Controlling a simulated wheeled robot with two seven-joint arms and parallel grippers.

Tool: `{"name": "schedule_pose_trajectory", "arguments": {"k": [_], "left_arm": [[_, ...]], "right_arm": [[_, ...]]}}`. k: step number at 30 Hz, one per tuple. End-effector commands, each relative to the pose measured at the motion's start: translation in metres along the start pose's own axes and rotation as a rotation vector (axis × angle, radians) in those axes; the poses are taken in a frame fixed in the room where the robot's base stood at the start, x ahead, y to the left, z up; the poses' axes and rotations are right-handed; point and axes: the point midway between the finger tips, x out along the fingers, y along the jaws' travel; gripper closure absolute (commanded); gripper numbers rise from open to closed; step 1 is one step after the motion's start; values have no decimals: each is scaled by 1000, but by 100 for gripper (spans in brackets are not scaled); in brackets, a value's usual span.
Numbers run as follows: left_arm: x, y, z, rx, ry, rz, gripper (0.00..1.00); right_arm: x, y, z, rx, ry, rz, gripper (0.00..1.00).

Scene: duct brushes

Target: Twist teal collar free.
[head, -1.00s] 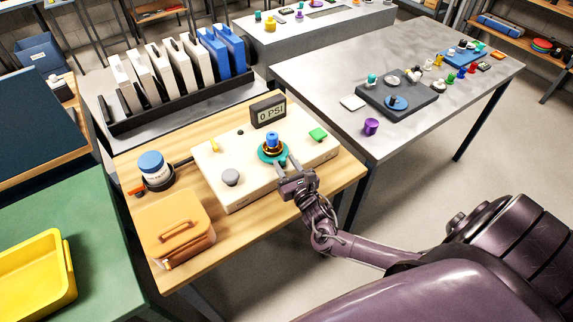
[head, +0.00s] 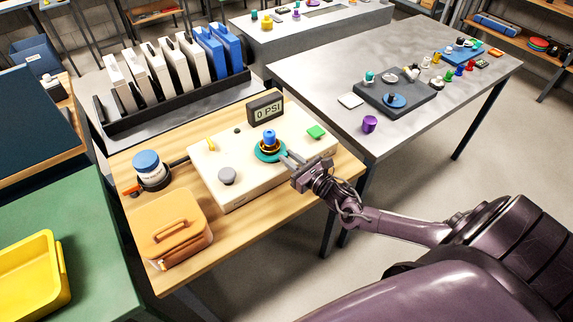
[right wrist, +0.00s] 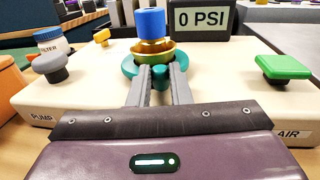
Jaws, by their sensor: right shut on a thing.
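The teal collar (head: 270,153) is a flat ring around the base of a brass fitting with a blue top (head: 269,137), on a cream panel box (head: 222,187). In the right wrist view the collar (right wrist: 130,67) has a teal lug (right wrist: 160,77) on its near side. My right gripper (head: 286,159) reaches in from the right in the head view. In the right wrist view its two fingers (right wrist: 160,84) are shut on the lug. The far side of the collar is hidden behind the fitting. My left gripper is not in view.
A gauge (head: 266,108) reading 0 PSI stands behind the fitting. A green knob (head: 316,132), a grey knob (head: 227,176) and a small yellow lever (head: 211,144) are on the box. A blue-lidded jar (head: 148,166) and an orange case (head: 173,228) stand to the left.

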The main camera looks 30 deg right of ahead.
Motion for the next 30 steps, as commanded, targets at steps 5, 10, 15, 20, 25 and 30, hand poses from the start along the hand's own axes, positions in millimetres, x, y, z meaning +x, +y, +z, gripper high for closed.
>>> {"name": "schedule_pose_trajectory", "arguments": {"k": [5,10,15,20,25,30], "left_arm": [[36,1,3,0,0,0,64],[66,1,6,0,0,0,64],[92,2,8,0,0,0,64],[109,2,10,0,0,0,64],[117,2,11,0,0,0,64],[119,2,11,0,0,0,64]], "right_arm": [[3,-16,-8,-9,-4,156,100],[6,-25,-8,-8,-5,282,100],[10,-31,-7,-6,-6,376,100],[12,-34,-5,-3,-6,439,100],[14,-36,-3,-2,-7,474,100],[14,-37,-1,-1,-6,487,100]]}}
